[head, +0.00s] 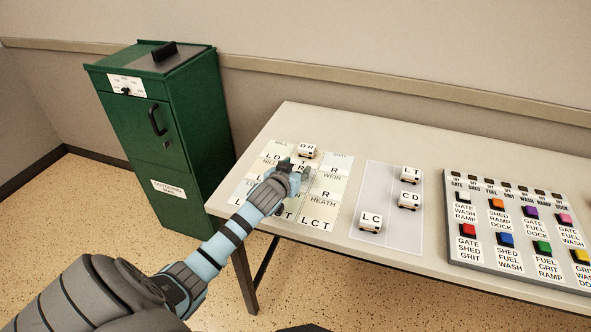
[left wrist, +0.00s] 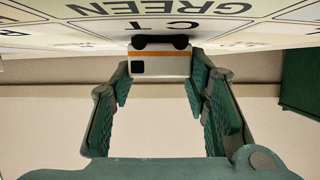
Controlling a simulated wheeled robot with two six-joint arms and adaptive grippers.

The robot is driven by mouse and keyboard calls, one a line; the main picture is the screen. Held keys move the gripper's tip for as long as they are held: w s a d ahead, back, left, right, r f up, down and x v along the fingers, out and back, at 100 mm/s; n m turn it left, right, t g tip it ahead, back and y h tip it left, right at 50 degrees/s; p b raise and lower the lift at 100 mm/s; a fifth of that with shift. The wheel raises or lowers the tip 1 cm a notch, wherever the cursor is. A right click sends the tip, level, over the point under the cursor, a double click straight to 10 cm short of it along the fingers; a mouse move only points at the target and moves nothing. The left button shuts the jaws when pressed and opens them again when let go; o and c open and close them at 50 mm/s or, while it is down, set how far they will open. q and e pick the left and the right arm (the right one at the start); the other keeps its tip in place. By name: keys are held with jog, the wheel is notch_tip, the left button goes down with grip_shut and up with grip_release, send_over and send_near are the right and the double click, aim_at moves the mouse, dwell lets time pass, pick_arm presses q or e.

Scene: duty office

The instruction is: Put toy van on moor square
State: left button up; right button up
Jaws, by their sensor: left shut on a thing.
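The toy van (head: 308,151) is white with DR on its roof. It is at the fingertips of my left gripper (head: 291,171), over the upper middle part of the lettered grid board (head: 318,212). In the left wrist view the van (left wrist: 160,62) shows an orange stripe and a dark window. The board's GREEN lettering is close by; whether the van touches the board is unclear. My right gripper is out of view.
Vans marked LT (head: 411,174), CD (head: 409,201) and LC (head: 370,221) stand on a pale mat (head: 381,180) to the right. A panel of coloured buttons (head: 520,230) lies further right. A green cabinet (head: 165,130) stands left of the table (head: 330,117).

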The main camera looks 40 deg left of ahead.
pick_arm(q)
jog(key=o, duration=1.1)
jog(key=shift+s+d+r, duration=0.1)
jog(key=shift+s+r, duration=0.2)
jog(key=p+v, duration=0.3)
jog(key=v, duration=0.8)
jog(key=shift+s+d+r+p, duration=0.1)
jog(key=shift+s+p, duration=0.1)
jog(key=shift+p, duration=0.1)
